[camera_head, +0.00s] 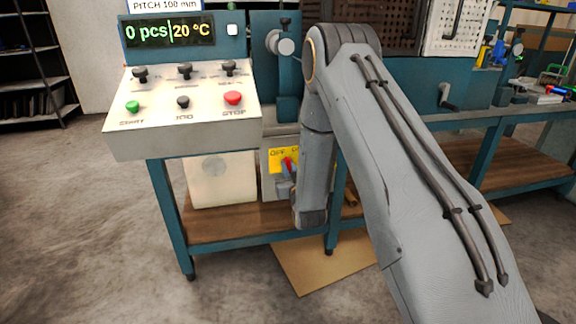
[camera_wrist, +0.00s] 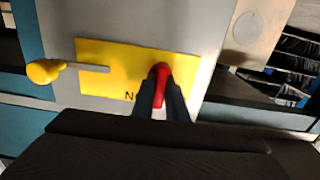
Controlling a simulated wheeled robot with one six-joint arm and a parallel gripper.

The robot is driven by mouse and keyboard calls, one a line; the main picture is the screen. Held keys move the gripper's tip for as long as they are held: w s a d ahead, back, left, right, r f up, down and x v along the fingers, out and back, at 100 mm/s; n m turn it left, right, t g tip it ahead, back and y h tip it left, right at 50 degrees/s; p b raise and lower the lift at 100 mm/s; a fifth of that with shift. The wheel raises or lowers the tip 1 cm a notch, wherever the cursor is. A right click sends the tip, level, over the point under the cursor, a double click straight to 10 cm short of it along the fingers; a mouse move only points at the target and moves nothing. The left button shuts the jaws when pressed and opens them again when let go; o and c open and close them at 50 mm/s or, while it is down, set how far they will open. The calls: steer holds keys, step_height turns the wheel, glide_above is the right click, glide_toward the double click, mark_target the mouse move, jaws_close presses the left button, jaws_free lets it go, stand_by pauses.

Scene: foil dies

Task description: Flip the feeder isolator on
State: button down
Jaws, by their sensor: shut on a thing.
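The feeder isolator is a red handle (camera_wrist: 161,73) on a yellow plate (camera_wrist: 105,56), fixed to a grey box (camera_wrist: 205,40). In the wrist view my gripper (camera_wrist: 161,92) has its two dark fingers on either side of the handle, shut on it. The handle's lower part lies between the fingers. A letter N shows on the plate beside the fingers; the rest of that lettering is hidden. In the head view the plate (camera_head: 277,156) reads OFF at its left, and the red handle (camera_head: 288,163) shows above my gripper (camera_head: 287,180). My arm hides the plate's right part.
A yellow knob (camera_wrist: 45,71) on a grey rod sticks out beside the plate in the wrist view. The control panel (camera_head: 182,118) overhangs above left of the isolator. A pale box (camera_head: 222,180) stands left of it on the wooden lower shelf (camera_head: 235,222).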

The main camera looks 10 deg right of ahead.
stand_by(0.3)
steer(key=c, duration=1.8)
jaws_free()
steer(key=shift+o, duration=0.2)
steer(key=shift+s, duration=0.1)
steer(key=s+p, duration=0.1)
steer(key=s, duration=0.6)
steer(key=shift+s, duration=0.3)
